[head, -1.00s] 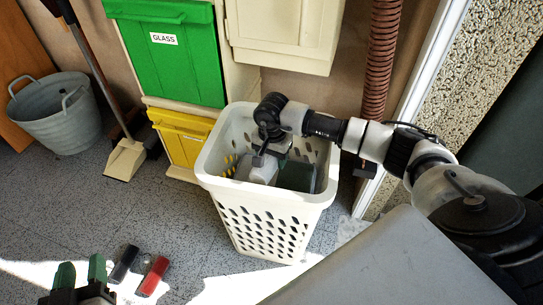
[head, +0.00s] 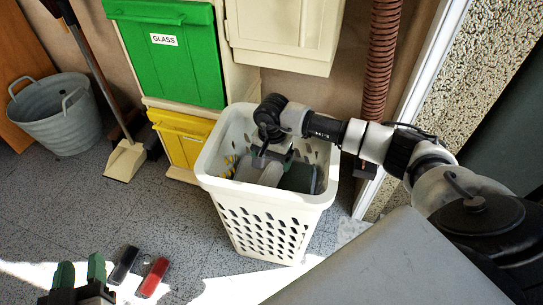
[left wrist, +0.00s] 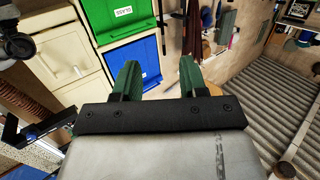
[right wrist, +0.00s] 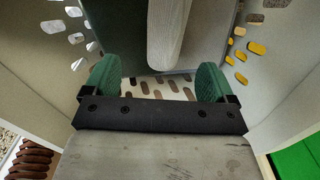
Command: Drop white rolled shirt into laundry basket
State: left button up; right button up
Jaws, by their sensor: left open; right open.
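The white laundry basket (head: 265,222) stands on the floor at the centre of the head view. My right arm reaches over its rim, and my right gripper (head: 270,158) is open inside it. The white rolled shirt (head: 269,176) lies inside the basket below the gripper. In the right wrist view the pale roll (right wrist: 170,32) lies beyond the open fingers (right wrist: 155,82), with nothing between them. A dark grey-green item (head: 299,178) lies beside it in the basket. My left gripper (head: 80,275) is open and empty at the lower left; its green fingers (left wrist: 160,78) also show in the left wrist view.
A green GLASS bin (head: 165,60) and a yellow bin (head: 184,140) stand behind the basket. A metal tub (head: 55,115) and a dustpan (head: 126,160) are at the left. A black item (head: 124,264) and a red item (head: 153,277) lie on the floor.

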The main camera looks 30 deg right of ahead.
jog(key=shift+r, duration=0.55)
pick_arm(q)
jog(key=s+a+f+g+y+p, duration=0.2)
jog(key=s+f+g, duration=0.3)
jog(key=f+g, duration=0.1)
jog(key=shift+a+f+g+p, duration=0.3)
jog(key=shift+f+g, duration=0.1)
jog(key=shift+g, duration=0.1)
pick_arm(e)
notch_tip(320, 180, up, 10)
jog(key=shift+f, duration=0.15)
pick_arm(q)
jog(key=shift+w, duration=0.1)
